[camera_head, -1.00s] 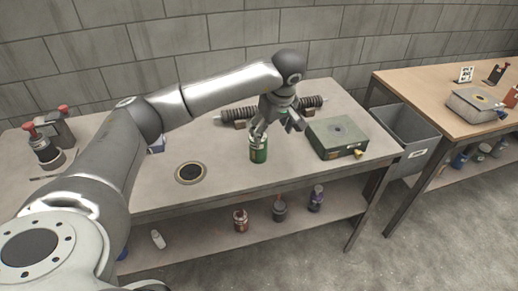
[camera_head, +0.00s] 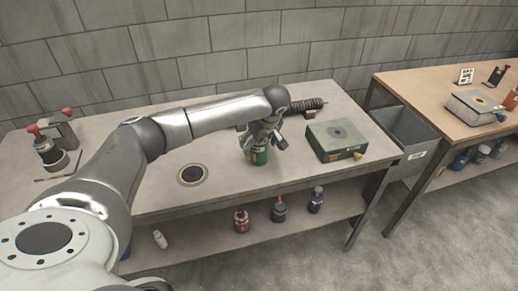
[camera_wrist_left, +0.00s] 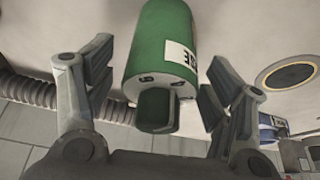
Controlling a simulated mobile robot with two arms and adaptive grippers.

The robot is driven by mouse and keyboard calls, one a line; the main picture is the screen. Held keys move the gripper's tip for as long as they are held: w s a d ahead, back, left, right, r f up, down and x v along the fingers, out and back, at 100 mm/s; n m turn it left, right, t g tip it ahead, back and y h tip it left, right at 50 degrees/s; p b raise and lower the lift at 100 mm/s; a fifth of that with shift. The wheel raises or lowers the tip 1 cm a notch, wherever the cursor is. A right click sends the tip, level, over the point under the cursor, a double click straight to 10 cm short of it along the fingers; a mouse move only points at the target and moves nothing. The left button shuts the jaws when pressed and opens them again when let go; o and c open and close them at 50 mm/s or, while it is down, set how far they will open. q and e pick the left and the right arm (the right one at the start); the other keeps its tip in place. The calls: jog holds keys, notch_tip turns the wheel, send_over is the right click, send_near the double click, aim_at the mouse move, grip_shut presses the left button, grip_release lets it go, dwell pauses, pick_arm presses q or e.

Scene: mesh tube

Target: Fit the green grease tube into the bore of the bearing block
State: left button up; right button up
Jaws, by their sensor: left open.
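The green grease tube (camera_head: 260,157) stands upright on the grey workbench, left of the bearing block. My left gripper (camera_head: 256,140) is at the tube's top from above. In the left wrist view the tube (camera_wrist_left: 162,50), with a white label and a dark green cap, lies between the two open fingers (camera_wrist_left: 157,85). Gaps show on both sides, so the fingers do not close on it. My right gripper is not in view.
A ribbed shaft (camera_head: 306,104) lies behind the gripper. A round ring (camera_head: 193,175) lies on the bench to the left. A red-handled tool (camera_head: 50,145) stands at the far left. A grey bin (camera_head: 405,135) and a wooden table (camera_head: 440,90) are on the right.

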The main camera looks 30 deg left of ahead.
pick_arm(q)
jog(key=shift+c, duration=0.4)
jog(key=c, duration=1.2)
jog(key=shift+r, duration=0.6)
jog(key=s+d+r, duration=0.2)
jog(key=s+r, duration=0.2)
jog(key=s+d+r+b, duration=0.1)
jog(key=s+d+r, duration=0.2)
jog(key=s+r, duration=0.1)
jog(key=s+d+r+b, duration=0.1)
jog(key=s+d+r, duration=0.1)
jog(key=s+r, duration=0.2)
jog(key=shift+d, duration=0.2)
